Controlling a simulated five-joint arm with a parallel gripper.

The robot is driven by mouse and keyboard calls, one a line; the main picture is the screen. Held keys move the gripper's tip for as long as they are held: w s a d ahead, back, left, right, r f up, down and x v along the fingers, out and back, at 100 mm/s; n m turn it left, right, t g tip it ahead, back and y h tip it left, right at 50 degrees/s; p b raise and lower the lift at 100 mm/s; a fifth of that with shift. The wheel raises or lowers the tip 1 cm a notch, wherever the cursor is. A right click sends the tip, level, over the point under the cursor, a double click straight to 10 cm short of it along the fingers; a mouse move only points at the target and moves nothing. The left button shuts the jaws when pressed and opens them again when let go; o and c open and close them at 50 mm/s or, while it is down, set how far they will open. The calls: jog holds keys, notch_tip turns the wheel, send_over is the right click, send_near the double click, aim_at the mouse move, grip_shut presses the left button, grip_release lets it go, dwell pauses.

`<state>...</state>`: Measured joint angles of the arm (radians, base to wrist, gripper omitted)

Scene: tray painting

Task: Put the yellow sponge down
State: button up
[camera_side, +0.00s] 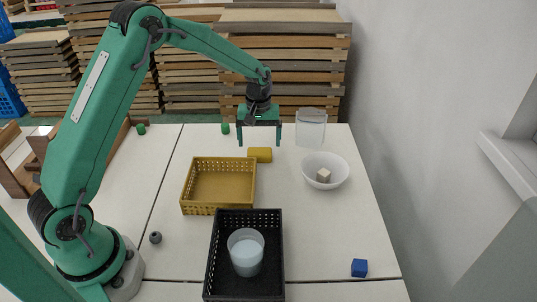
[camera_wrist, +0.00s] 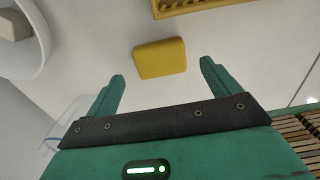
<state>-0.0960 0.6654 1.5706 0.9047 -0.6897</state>
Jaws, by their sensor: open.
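The yellow sponge (camera_side: 260,155) lies flat on the white table, just behind the yellow basket. In the wrist view the sponge (camera_wrist: 160,58) lies beyond and between my two fingertips, with nothing gripping it. My gripper (camera_side: 260,144) is open and empty, its fingers pointing down above and around the sponge's place. In the wrist view my gripper (camera_wrist: 161,68) shows both green fingers spread wide, apart from the sponge.
A yellow basket (camera_side: 184,190) stands in front of the sponge. A black basket (camera_side: 216,255) holds a cup (camera_side: 246,252). A white bowl (camera_side: 340,172) holds a pale cube (camera_side: 323,175). A clear container (camera_side: 311,128) stands behind the bowl. A blue cube (camera_side: 359,268) lies front right.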

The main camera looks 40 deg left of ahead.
aim_at(259, 152)
notch_tip(259, 152, up, 8)
jog(key=shift+r, duration=0.25)
dwell(0.7)
jog(key=s+d+r+m+t, duration=0.3)
jog(key=s+r+m, duration=0.1)
jog(key=s+r, duration=0.85)
jog(key=s+d+m+t, duration=0.1)
jog(key=s+m, duration=0.1)
jog(key=s, duration=0.6)
jog(key=s+d+f+m+t, duration=0.1)
jog(key=s+m, duration=0.2)
jog(key=s, duration=0.5)
jog(key=shift+s+f+t, duration=0.15)
jog(key=shift+s+t, duration=0.15)
jog(key=shift+s, duration=0.05)
